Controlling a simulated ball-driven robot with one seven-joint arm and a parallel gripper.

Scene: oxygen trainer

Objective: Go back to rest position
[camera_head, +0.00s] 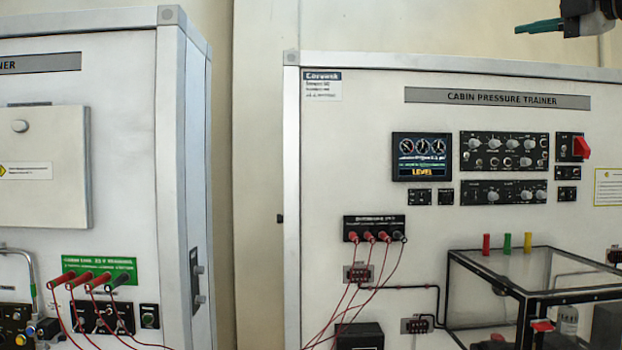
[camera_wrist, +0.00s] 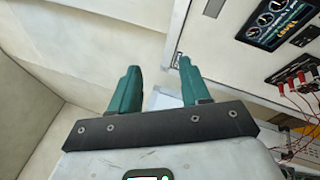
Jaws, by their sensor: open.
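My gripper (camera_wrist: 156,82) shows in the wrist view with two green fingers spread apart and nothing between them. In the head view, part of my gripper (camera_head: 540,27) shows at the top right, above the upper edge of the cabin pressure trainer (camera_head: 350,150). The trainer is a white upright panel with a small screen (camera_head: 421,157), dark knob panels and a red switch. The screen also shows in the wrist view (camera_wrist: 274,22) at the top right, beyond the fingers.
A second white trainer cabinet (camera_head: 120,150) stands at the left, with a gap between the two. Red cables (camera_head: 372,285) hang from sockets on the cabin pressure trainer. A clear box with a black frame (camera_head: 480,262) stands at lower right. A plain wall (camera_head: 400,25) is behind.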

